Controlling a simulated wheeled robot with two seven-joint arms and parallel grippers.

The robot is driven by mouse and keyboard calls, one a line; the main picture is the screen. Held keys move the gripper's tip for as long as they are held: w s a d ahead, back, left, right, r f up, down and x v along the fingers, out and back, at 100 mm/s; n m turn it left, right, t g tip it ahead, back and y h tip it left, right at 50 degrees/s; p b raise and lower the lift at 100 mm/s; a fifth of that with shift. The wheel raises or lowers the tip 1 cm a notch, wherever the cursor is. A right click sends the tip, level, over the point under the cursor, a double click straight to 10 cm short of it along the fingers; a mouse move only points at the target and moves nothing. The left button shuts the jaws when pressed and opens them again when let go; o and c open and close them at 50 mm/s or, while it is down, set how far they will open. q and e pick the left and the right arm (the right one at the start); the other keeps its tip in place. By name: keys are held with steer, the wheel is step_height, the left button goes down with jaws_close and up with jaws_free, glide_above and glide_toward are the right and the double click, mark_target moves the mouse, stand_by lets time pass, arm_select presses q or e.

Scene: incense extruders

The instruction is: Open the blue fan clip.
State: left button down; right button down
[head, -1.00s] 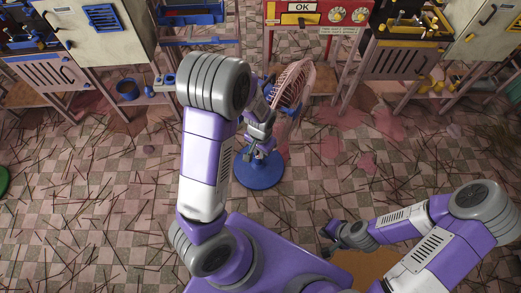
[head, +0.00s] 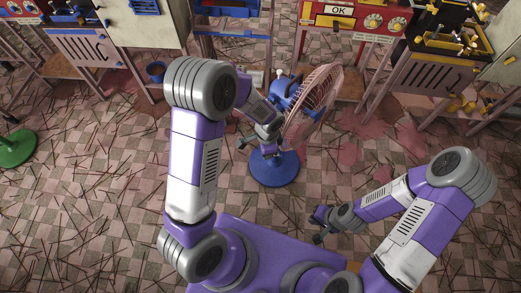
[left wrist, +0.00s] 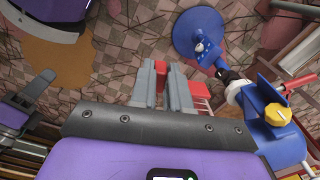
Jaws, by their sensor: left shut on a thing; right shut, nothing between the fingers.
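The fan has a round blue base (head: 274,169), a blue motor housing (head: 285,93) and a pinkish wire cage (head: 314,100). It stands upright on the floor in front of me. My left gripper (head: 268,149) is at the fan's post side, low beside the cage. In the left wrist view its fingers (left wrist: 166,88) are shut on a small red part (left wrist: 160,67), mostly hidden between them. The blue housing with a yellow knob (left wrist: 277,114) shows to the right there. I cannot make out a separate blue clip. My right gripper (head: 319,226) is shut and empty, away from the fan.
A red cabinet marked OK (head: 340,22) and other workbenches line the back. A green round base (head: 14,148) stands at the left. Thin sticks and pink stains cover the tiled floor.

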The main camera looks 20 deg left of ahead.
stand_by(0.3)
arm_select(q)
steer(key=c, duration=1.1)
jaws_free()
step_height(320, 180, up, 8)
steer(key=shift+f+p, duration=0.15)
steer(key=shift+p, duration=1)
steer(key=shift+f, duration=0.1)
